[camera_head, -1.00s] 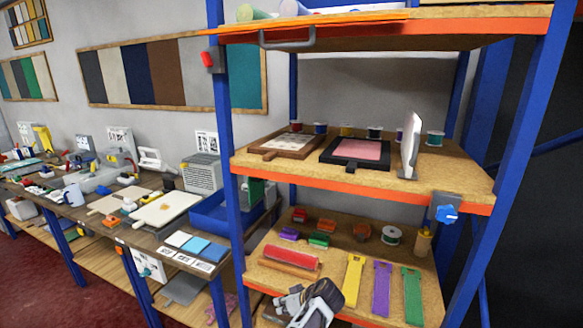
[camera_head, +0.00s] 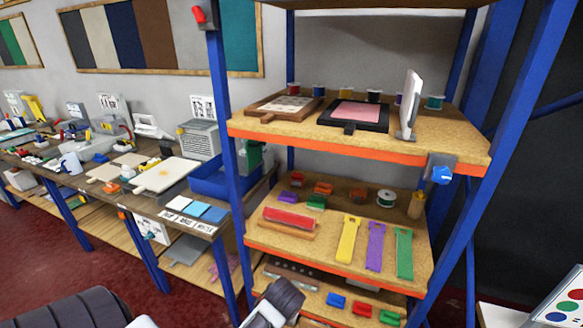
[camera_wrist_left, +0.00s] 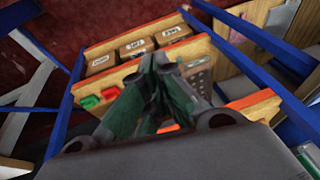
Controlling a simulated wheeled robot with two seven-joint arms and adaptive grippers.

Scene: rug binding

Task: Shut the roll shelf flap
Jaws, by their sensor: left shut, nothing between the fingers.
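The roll shelf flap does not show in any view now. At the top edge of the head view, only a brown strip of the upper shelf's underside (camera_head: 400,5) shows. A red piece on a grey plate (camera_head: 205,14) is fixed to the rack's left blue post. In the left wrist view my left gripper (camera_wrist_left: 156,68) is shut and empty, its dark green fingers together in front of the rack's low shelves. Parts of my arms show at the bottom of the head view, without fingertips. My right gripper is not in view.
The rack's middle shelf (camera_head: 460,143) holds framed pads, spools and a white upright panel. The shelf below (camera_head: 330,255) holds coloured straps and a red roll. A workbench (camera_head: 130,208) with tools stands left. A white board with coloured dots (camera_head: 565,300) is at lower right.

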